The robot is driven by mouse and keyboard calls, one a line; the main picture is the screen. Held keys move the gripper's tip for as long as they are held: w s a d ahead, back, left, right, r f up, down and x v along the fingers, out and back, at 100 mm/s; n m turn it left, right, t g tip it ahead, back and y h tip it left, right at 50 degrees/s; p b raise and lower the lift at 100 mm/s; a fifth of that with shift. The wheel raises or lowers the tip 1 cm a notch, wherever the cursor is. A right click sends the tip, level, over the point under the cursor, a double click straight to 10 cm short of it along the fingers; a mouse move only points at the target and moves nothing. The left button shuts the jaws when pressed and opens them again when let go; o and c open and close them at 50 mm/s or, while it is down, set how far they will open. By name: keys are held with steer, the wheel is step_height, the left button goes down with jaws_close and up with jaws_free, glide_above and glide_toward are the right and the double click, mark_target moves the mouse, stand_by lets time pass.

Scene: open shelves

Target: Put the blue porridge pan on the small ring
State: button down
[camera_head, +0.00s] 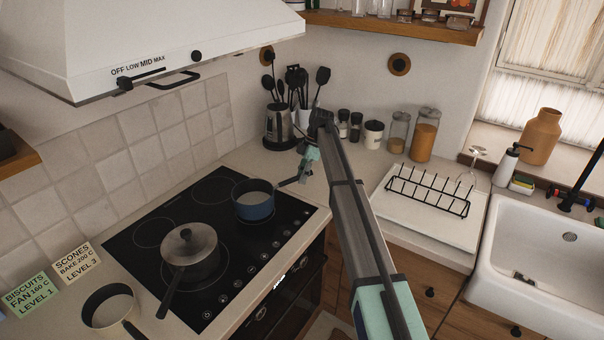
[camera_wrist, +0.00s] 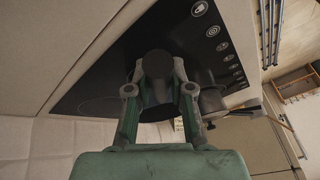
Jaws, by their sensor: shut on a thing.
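The blue porridge pan (camera_head: 254,204) is over the right end of the black hob (camera_head: 150,262), upright, its handle pointing right. My gripper (camera_head: 303,170) is shut on that handle, to the right of the pan. In the wrist view my gripper (camera_wrist: 158,90) has its green fingers either side of a dark shape, which seems to be the pan and handle. Faint ring outlines show on the hob, one at the back left (camera_head: 155,232) and one at the back. The ring under or near the pan is mostly hidden. I cannot tell whether the pan touches the glass.
A grey lidded pan (camera_head: 189,252) stands on the front left of the hob, its handle towards the front. Another pan (camera_head: 108,306) sits on the counter at left. A black rack (camera_head: 428,190) is at right.

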steer(key=shift+f, duration=0.75)
steer(key=c, duration=1)
jaws_free()
steer(key=shift+o, duration=0.2)
